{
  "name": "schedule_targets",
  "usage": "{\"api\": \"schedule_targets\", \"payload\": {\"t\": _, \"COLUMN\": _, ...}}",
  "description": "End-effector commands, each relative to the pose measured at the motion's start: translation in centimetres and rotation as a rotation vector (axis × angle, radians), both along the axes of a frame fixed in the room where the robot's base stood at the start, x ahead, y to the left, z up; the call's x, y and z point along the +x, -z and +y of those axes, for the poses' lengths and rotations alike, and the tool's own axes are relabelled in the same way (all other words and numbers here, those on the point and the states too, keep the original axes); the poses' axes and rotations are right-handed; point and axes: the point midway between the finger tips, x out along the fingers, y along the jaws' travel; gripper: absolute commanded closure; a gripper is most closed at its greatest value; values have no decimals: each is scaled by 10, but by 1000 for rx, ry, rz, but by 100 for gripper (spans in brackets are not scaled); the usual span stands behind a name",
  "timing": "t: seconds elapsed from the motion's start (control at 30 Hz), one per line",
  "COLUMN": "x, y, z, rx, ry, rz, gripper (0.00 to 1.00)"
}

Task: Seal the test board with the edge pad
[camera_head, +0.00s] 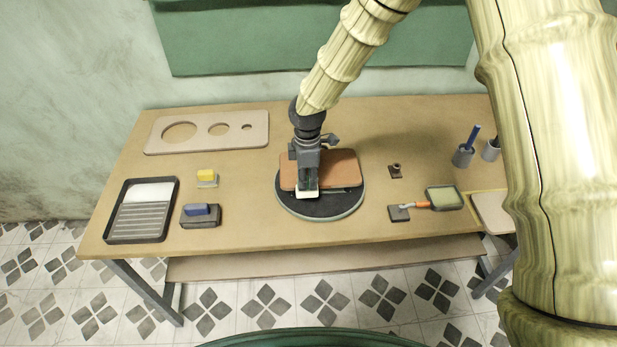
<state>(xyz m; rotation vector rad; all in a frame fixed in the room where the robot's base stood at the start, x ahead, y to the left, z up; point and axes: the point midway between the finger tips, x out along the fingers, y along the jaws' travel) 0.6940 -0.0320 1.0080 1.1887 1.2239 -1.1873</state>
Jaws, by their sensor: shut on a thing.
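The test board appears to be the reddish-brown board (338,166), lying flat on a round dark turntable (320,208) in the middle of the bench. My gripper (308,186) points down at the board's front edge, left of its middle. It is shut on a small pale block (307,194), which looks like the edge pad. The block is at the board's front edge; I cannot tell whether it touches. My gripper and wrist hide part of the board.
A yellow-topped block (206,175), a blue-topped block (198,211) and a ribbed tray (140,210) are on the left. A board with round holes (208,131) lies behind. An orange-handled tool (417,205), a green-filled tray (444,197) and cups (463,155) are right.

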Motion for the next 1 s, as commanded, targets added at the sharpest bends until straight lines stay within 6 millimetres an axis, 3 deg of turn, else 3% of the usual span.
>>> {"api": "schedule_targets", "payload": {"t": 0.43, "x": 0, "y": 0, "z": 19, "rx": 0, "ry": 6, "rz": 0, "gripper": 100}}
{"api": "schedule_targets", "payload": {"t": 0.77, "x": 0, "y": 0, "z": 20, "rx": 0, "ry": 8, "rz": 0, "gripper": 100}}
{"api": "schedule_targets", "payload": {"t": 1.0, "x": 0, "y": 0, "z": 32, "rx": -1, "ry": 84, "rz": -2, "gripper": 100}}
